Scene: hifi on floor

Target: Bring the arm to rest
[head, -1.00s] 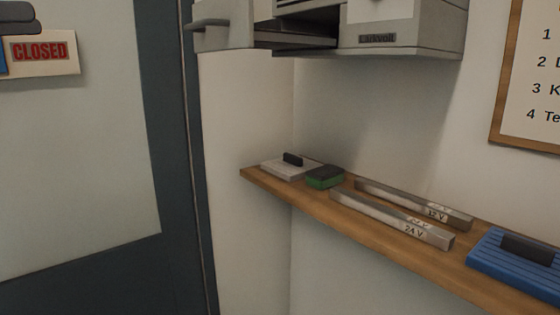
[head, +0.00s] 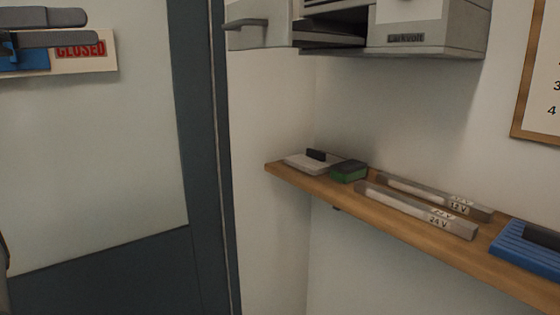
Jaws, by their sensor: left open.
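My left gripper (head: 66,28) is at the top left of the head view, its two grey fingers apart with nothing visible between them. The fingers appear in front of a door sign (head: 105,62) with a red CLOSED panel and a blue part (head: 28,60). The lower finger covers the top of the red lettering. I cannot tell whether the finger touches the sign. The rest of the left arm is mostly outside the picture. My right gripper is not in view.
A wooden shelf (head: 400,232) holds a white eraser-like block (head: 305,164), a green-and-black block (head: 348,172), metal bars marked 12 V (head: 440,196) and 24 V (head: 415,210), and a blue ribbed block (head: 525,248). Above hangs an open grey cabinet (head: 430,40). A door (head: 100,160) stands left.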

